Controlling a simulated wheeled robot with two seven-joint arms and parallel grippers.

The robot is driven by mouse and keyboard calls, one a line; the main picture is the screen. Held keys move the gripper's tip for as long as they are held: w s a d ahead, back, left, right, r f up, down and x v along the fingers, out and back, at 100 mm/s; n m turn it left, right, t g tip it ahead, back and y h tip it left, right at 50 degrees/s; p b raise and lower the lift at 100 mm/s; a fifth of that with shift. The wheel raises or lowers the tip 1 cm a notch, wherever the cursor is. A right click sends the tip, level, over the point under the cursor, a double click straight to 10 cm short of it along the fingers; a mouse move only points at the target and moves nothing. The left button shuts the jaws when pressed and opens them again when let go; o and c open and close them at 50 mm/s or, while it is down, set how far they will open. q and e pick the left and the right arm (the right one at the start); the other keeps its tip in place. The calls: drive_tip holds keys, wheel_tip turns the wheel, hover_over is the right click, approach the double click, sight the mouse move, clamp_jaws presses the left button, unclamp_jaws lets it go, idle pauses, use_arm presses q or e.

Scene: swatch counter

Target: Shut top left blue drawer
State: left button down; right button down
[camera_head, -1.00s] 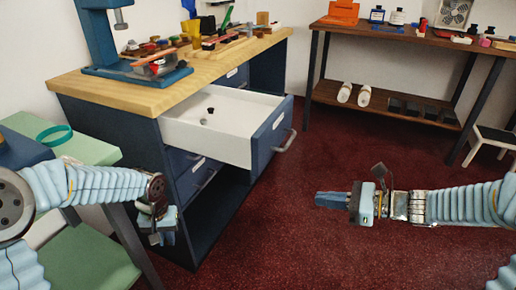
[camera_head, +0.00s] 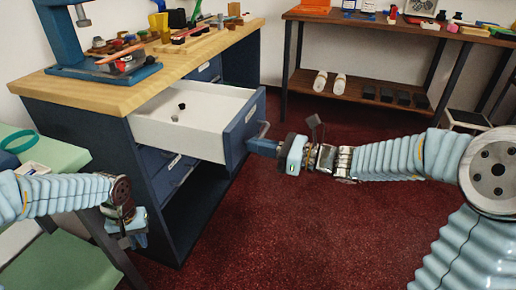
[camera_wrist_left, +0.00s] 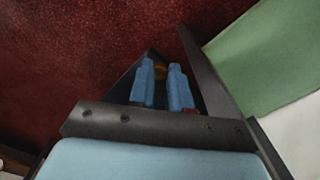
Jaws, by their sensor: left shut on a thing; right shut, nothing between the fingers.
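The top left blue drawer (camera_head: 237,140) stands open, pulled out of the dark blue counter (camera_head: 80,125). Its white inside shows a small dark thing (camera_head: 182,106). Its handle (camera_head: 263,131) is on the front. My right gripper (camera_head: 253,147) is shut and empty, its tips at the drawer front just below the handle; I cannot tell whether they touch. My left gripper (camera_head: 130,228) hangs low at the left, away from the drawer. In the left wrist view its fingers (camera_wrist_left: 163,82) are shut on a small orange-brown thing (camera_wrist_left: 160,70), partly hidden.
Another blue drawer (camera_head: 178,175) below is nearly flush. A blue stand (camera_head: 115,70) and many small items are on the wooden top (camera_head: 95,88). A green table (camera_head: 55,250) is at the left. A shelf table (camera_head: 380,32) stands at the back. Red floor (camera_head: 290,240) in front is clear.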

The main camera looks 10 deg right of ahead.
use_arm(q)
drive_tip(key=shift+r, duration=0.1)
use_arm(e)
drive_tip(key=shift+x, duration=1.15)
